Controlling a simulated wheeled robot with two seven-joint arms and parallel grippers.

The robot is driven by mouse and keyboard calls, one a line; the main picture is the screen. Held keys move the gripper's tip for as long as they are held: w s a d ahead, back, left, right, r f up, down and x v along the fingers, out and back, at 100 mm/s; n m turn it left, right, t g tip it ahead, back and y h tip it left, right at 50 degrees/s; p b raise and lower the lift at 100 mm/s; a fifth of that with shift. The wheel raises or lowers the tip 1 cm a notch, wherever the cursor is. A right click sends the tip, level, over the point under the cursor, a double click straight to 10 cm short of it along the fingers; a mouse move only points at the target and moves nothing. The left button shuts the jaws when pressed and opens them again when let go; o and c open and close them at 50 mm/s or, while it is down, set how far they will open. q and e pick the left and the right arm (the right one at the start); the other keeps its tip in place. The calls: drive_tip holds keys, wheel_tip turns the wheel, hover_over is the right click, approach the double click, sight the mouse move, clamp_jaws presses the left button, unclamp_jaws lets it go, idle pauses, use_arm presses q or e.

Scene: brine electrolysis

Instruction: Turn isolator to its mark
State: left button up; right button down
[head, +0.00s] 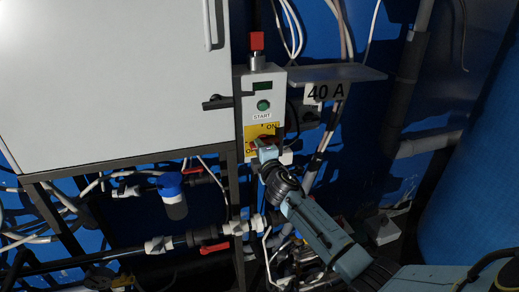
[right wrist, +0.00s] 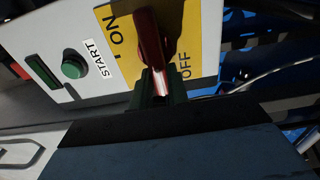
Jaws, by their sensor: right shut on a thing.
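The isolator has a red handle on a yellow plate (head: 257,131) marked ON and OFF, low on the grey control box. In the right wrist view the red handle (right wrist: 149,35) lies between the ON word and the OFF word on the yellow plate (right wrist: 184,30). My right gripper (head: 264,149) reaches up from the lower right and is shut on the handle; its fingers (right wrist: 157,88) show dark on both sides of the handle's near end. It hides part of the handle and of the plate in the head view. My left gripper is not in view.
Above the plate is a green START button (head: 264,105), also in the wrist view (right wrist: 74,66). A red knob (head: 256,41) tops the box. A shelf (head: 330,74) with a 40 A label juts out right. A pale cabinet (head: 105,75) stands left; pipes with red valve levers run below.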

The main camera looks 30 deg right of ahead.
drive_tip(key=c, duration=1.4)
unclamp_jaws()
drive_tip(key=shift+o, duration=0.2)
drive_tip(key=shift+s, duration=0.1)
drive_tip(key=v, duration=1.3)
drive_tip(key=shift+s+f, duration=0.1)
drive_tip(key=s+a+f+m+g+y+b, duration=0.1)
drive_tip(key=s+f+m+g, duration=0.2)
drive_tip(key=f, duration=1)
drive_tip(key=s+a+f+m+g+y+b, duration=0.1)
drive_tip(key=s+f+g, duration=0.35)
drive_tip(key=f, duration=0.75)
drive_tip(key=s+a+f+m+g+y+b, duration=0.15)
drive_tip(key=s+f, duration=0.45)
drive_tip(key=f, duration=0.7)
drive_tip(key=s+a+f+m+g, duration=0.1)
drive_tip(key=s+f+m+g, duration=0.1)
drive_tip(key=s+f, duration=0.5)
drive_tip(key=s+a+f+m+g+b, duration=0.1)
drive_tip(key=s+f, duration=0.5)
drive_tip(key=s, duration=1)
drive_tip(key=s+a+f+m+g, duration=0.3)
drive_tip(key=s+f, duration=0.4)
drive_tip(key=s, duration=0.4)
drive_tip(key=shift+s+a+f+m+g+y, duration=0.15)
drive_tip(key=shift+s+f+m+g+y, duration=0.2)
drive_tip(key=shift+m+g, duration=0.4)
